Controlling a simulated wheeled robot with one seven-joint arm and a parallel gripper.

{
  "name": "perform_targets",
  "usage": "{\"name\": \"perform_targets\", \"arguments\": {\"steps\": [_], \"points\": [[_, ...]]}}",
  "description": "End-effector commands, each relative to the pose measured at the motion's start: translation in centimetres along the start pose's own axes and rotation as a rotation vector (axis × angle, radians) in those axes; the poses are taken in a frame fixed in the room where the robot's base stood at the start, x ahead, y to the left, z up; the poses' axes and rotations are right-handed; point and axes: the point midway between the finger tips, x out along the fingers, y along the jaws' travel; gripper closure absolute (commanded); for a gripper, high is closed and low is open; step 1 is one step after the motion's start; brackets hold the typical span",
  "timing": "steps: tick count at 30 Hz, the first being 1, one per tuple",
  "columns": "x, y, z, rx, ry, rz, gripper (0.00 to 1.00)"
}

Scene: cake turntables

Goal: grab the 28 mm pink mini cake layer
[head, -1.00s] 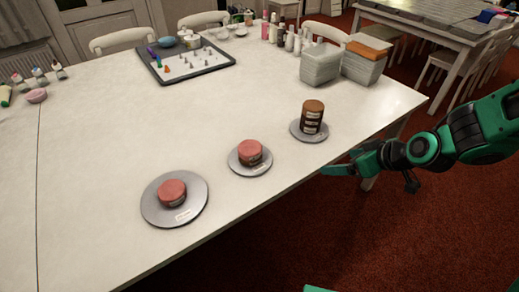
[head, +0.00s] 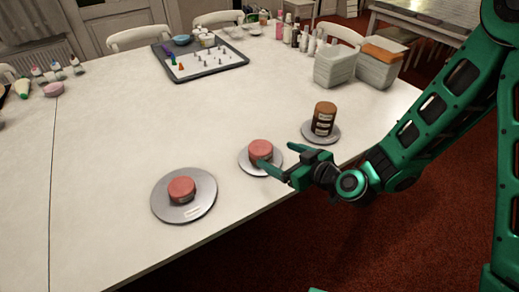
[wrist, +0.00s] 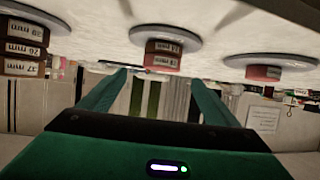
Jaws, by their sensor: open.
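One pink cake layer (head: 260,148) tops a short stack on the middle turntable (head: 246,165). In the wrist view, which is upside down, that stack (wrist: 163,52) shows labelled layers, but I cannot read the sizes surely. Another pink cake (head: 182,188) sits on the larger left turntable (head: 172,212); its label is unreadable. My gripper (head: 276,155) is open and empty at the right near side of the middle turntable. One finger passes in front of the stack in the head view. In the wrist view the stack lies ahead, between the fingertips (wrist: 160,77).
A taller brown cake stack (head: 324,118) stands on the right turntable (head: 330,137). A dark tray (head: 230,65) with small nozzles and grey boxes (head: 335,66) are farther back. The white table (head: 120,130) is clear left of the turntables.

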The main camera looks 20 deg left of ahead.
Motion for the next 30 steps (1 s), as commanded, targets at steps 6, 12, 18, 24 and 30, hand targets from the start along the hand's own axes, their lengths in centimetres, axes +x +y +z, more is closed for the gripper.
{"name": "perform_targets", "arguments": {"steps": [6,12,18,24,30], "points": [[2.5,-0.2,0.0,0.0,0.0,-0.005,0.16],[3.7,-0.3,0.0,0.002,-0.001,-0.005,0.16],[6.6,-0.3,0.1,0.0,-0.002,-0.005,0.16],[8.1,-0.2,0.1,0.002,-0.003,-0.003,0.16],[8.1,-0.3,0.1,0.003,-0.003,-0.003,0.16]]}}
